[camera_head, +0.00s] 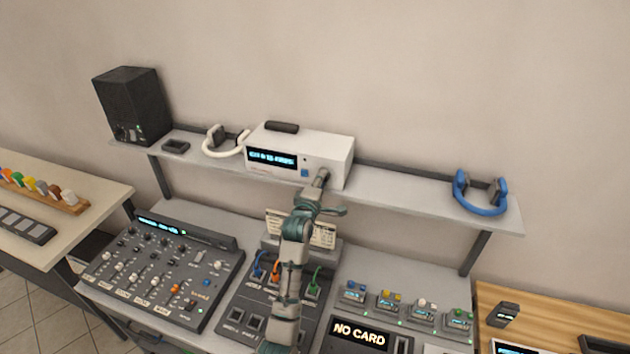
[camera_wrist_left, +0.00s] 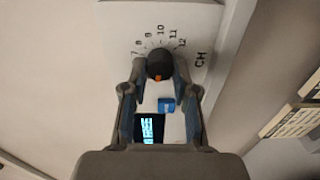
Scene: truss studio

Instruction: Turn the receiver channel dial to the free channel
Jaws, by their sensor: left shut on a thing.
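The receiver (camera_head: 330,148) is a white box on the shelf, with a lit blue display (camera_head: 272,158) whose text is too small to read. Its channel dial (camera_wrist_left: 160,62) is a dark round knob with an orange mark on its lower side in the left wrist view. Printed numbers up to 12 and the letters CH surround it. My left gripper (camera_head: 322,178) is at the receiver's front, and its fingers (camera_wrist_left: 160,75) are shut on the dial from both sides. It hides the dial in the head view. My right gripper is not in view.
A blue button (camera_wrist_left: 165,105) sits beside the dial. A black speaker (camera_head: 133,105), white headphones (camera_head: 228,146) and blue headphones (camera_head: 481,196) are on the shelf (camera_head: 395,190). Below are a mixer (camera_head: 165,270), a printed card (camera_head: 318,234) and a panel reading NO CARD (camera_head: 359,334).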

